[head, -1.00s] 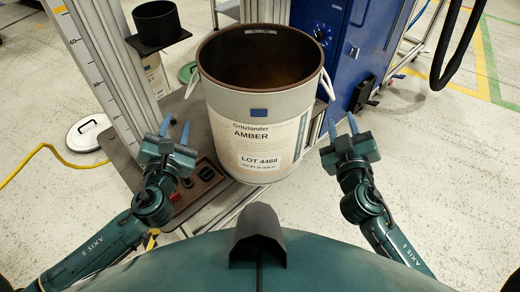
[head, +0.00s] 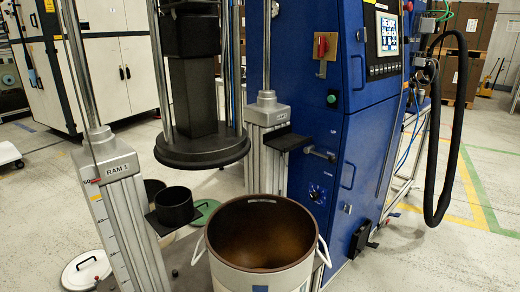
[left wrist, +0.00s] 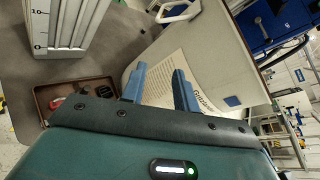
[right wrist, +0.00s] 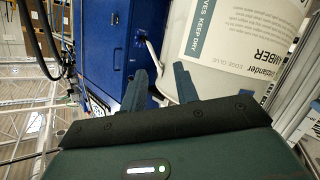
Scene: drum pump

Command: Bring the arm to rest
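My left gripper (left wrist: 160,78) is open and empty in the left wrist view, its two blue fingers apart in front of the drum's pale, labelled side (left wrist: 208,72). My right gripper (right wrist: 159,78) is open and empty in the right wrist view, close to the drum's wall and label (right wrist: 225,40); I cannot tell whether it touches. Neither arm shows in the head view. The open drum (head: 228,273), pale with a brown inside and white side handles, stands at the bottom middle; its lower part is cut off.
A black round plate (head: 203,150) hangs on the press behind and above the drum, between ram columns (head: 122,190). A blue control cabinet (head: 325,140) stands right of it. A black cup (head: 174,205) sits on a left bracket. A white lid (head: 86,270) lies on the floor.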

